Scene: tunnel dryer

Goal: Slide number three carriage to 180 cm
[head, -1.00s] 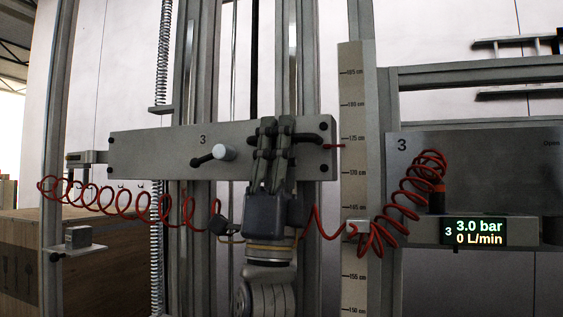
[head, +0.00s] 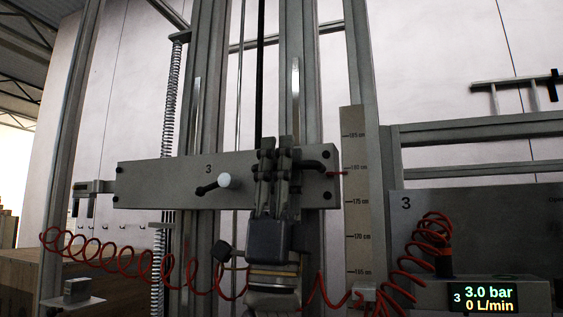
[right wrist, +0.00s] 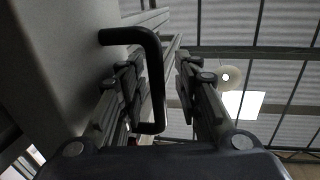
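The number three carriage (head: 145,184) is a grey plate on upright rails, marked 3. Its red pointer (head: 338,173) stands just below the 180 cm mark on the scale (head: 354,216). A clamp lever with a pale knob (head: 224,180) is on the plate's front. My right gripper (head: 275,145) is at the carriage's black handle (head: 318,165). In the right wrist view the handle (right wrist: 155,85) passes between the fingers (right wrist: 160,62), with a visible gap to the right finger, so the gripper is open around it. My left gripper is out of view.
A coiled red hose (head: 110,258) hangs below the carriage and runs right to a panel (head: 465,225) marked 3. Its display (head: 484,296) reads 3.0 bar and 0 L/min. A tall spring (head: 168,120) stands left of the rails. The rails above the carriage look clear.

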